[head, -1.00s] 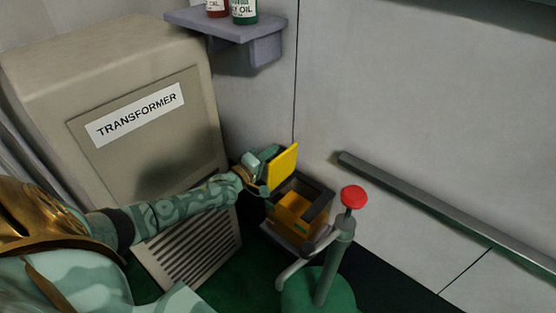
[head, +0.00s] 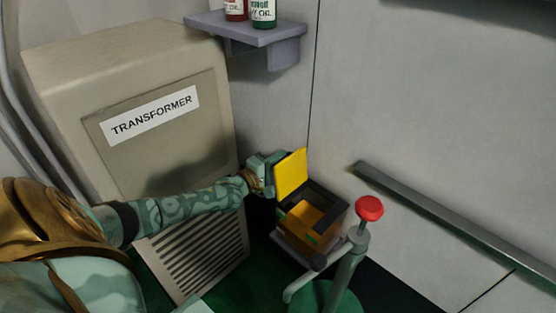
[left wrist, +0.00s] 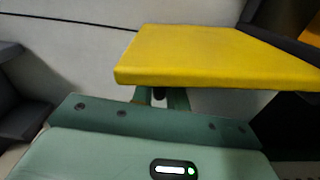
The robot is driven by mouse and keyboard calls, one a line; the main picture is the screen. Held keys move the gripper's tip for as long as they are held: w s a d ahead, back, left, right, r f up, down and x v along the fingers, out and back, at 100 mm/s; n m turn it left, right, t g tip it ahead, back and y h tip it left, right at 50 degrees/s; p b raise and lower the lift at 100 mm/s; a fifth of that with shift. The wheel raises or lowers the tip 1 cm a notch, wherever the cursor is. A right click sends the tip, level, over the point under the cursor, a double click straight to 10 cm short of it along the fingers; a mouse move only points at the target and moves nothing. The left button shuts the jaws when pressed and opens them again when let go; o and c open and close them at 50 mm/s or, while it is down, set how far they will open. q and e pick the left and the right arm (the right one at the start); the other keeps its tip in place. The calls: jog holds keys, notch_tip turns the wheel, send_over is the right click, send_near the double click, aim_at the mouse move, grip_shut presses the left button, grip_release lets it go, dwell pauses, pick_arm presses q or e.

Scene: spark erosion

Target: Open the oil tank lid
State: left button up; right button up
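The oil tank (head: 338,212) is a dark-rimmed box on the floor beside the transformer, with an orange-yellow interior visible through its open top. Its yellow lid (head: 291,174) stands raised at the tank's left side. My left gripper (head: 272,174) is at the lid's left side, behind the plate. In the left wrist view the lid (left wrist: 215,60) spans the upper right, in front of my close-set fingers (left wrist: 160,98). The lid hides the fingertips, so I cannot tell whether they grip it. My right gripper is not in view.
A green stand with a red knob (head: 369,208) rises close in front of the tank. The transformer (head: 150,110) stands to the left. A shelf with bottles (head: 245,32) hangs above, and a grey rail (head: 440,214) runs along the right wall.

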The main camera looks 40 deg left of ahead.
pick_arm(q)
jog(key=shift+o, duration=1.3)
jog(key=shift+f, duration=0.2)
jog(key=shift+r, duration=0.1)
jog(key=shift+s, duration=0.25)
jog(key=s+a+p, duration=0.1)
jog(key=s+p, duration=0.3)
jog(key=s, duration=1.1)
jog(key=shift+s, duration=0.4)
jog(key=shift+a, duration=0.1)
